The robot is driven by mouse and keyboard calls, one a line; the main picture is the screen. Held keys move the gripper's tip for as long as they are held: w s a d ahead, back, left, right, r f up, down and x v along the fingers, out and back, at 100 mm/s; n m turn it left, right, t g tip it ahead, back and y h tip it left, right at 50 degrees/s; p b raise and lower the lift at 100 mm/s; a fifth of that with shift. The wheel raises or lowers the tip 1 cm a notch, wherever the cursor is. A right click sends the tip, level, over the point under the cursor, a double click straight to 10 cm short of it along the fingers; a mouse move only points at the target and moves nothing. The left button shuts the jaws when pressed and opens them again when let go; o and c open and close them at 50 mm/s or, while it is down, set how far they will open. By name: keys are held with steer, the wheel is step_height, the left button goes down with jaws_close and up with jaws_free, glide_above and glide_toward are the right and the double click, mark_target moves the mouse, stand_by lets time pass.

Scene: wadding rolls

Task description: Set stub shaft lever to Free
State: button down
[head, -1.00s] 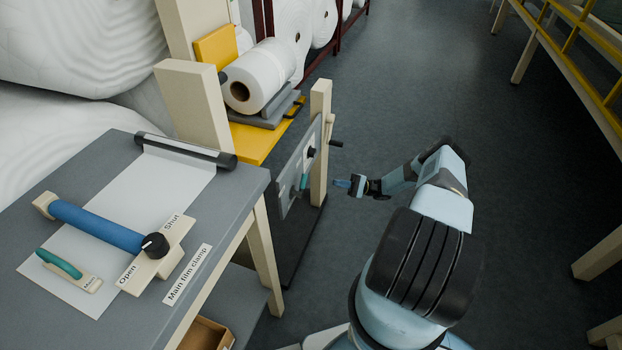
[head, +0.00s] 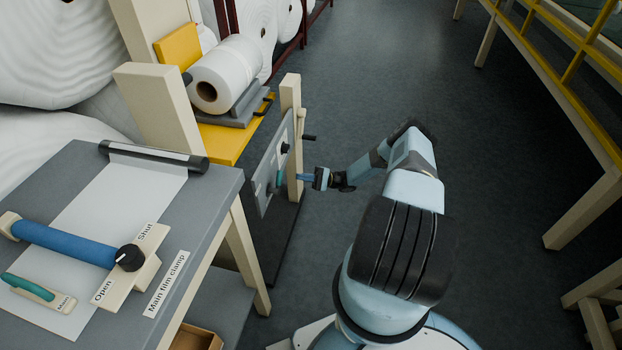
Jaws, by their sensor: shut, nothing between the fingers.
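A grey upright panel (head: 266,172) stands on the cream post (head: 291,130) beyond the table, seen at a steep angle. It carries a teal lever (head: 280,176), a black knob (head: 285,148) and a black crank handle (head: 308,138). Any lettering on the panel is too oblique to read, so I cannot tell which part is the stub shaft lever or how it is set. My gripper (head: 301,177) is shut and empty, pointing left at the post just right of the teal lever. I cannot tell whether it touches anything.
The grey table (head: 210,200) at left bears a blue roller (head: 65,243), a main film clamp label (head: 166,284) and a knob marked Open and Shut (head: 130,257). A white roll (head: 226,80) rests behind the panel. Yellow railing (head: 570,60) lines the right; the floor between is clear.

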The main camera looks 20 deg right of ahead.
steer(key=s+a+r, duration=0.1)
steer(key=a+r, duration=0.3)
steer(key=a, duration=0.2)
steer(key=shift+s, duration=0.2)
stand_by(0.4)
